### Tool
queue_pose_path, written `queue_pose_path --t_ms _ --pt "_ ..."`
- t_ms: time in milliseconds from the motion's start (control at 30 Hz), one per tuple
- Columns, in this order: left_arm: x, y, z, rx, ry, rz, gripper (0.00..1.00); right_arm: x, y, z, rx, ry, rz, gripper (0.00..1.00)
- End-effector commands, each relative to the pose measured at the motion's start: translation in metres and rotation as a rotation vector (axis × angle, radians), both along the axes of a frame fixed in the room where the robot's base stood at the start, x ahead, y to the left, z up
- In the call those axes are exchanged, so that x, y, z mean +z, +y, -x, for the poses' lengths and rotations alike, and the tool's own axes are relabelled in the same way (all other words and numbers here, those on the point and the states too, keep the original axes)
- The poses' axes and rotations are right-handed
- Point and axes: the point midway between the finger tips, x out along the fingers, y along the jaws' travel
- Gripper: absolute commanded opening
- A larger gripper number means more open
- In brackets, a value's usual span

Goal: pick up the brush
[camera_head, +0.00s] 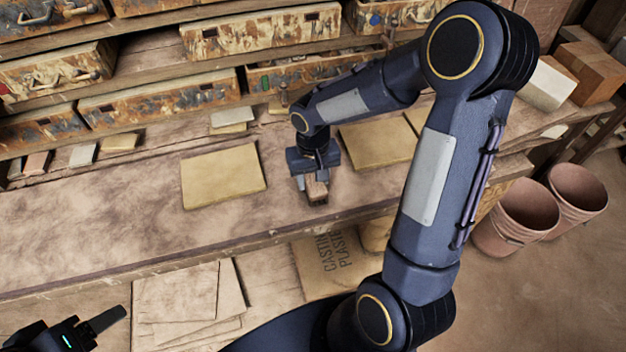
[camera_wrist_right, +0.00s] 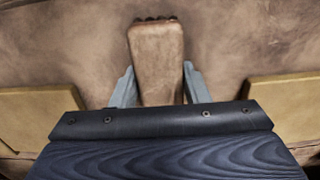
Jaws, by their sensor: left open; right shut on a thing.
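The brush (camera_head: 317,192) is a brown wooden block on the workbench, near its front edge. In the right wrist view the brush (camera_wrist_right: 158,60) points away from me, with dark bristle tips at its far end. My right gripper (camera_head: 310,182) reaches down over it from above. Its two grey fingers (camera_wrist_right: 158,88) stand on either side of the brush and are shut on it. The brush appears at bench level; I cannot tell whether it touches the surface. My left gripper (camera_head: 98,326) is at the lower left of the head view, away from the bench top, open and empty.
A yellowish tile (camera_head: 222,176) lies left of the brush and another tile (camera_head: 378,144) lies right of it. Rusty drawers (camera_head: 160,97) line the back. Stacked sheets (camera_head: 185,302) and a plaster sack (camera_head: 335,262) sit below the bench edge.

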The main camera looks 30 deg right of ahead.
Motion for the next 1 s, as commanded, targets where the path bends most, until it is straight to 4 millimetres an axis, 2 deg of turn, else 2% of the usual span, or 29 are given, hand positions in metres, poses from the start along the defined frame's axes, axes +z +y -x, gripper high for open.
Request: queue_pose_path --t_ms 267,433,567,700,1000 --pt "0.000 0.000 0.000 0.000 0.000 0.000 0.63 0.009 0.000 -0.001 0.000 -0.003 0.001 0.13" --pt "-0.001 0.000 0.000 0.000 0.000 0.000 0.63 0.033 0.000 -0.001 -0.001 -0.006 -0.001 0.13" --pt "-0.007 0.000 0.000 0.000 0.000 0.000 0.63 0.057 0.017 0.014 0.005 -0.009 -0.001 0.13" --pt "-0.011 0.000 0.000 0.000 0.000 0.000 0.63 0.091 0.038 0.033 0.005 -0.010 -0.001 0.13" --pt "-0.024 0.000 0.000 0.000 0.000 0.000 0.63 0.119 0.086 0.079 0.005 -0.004 0.000 0.13"
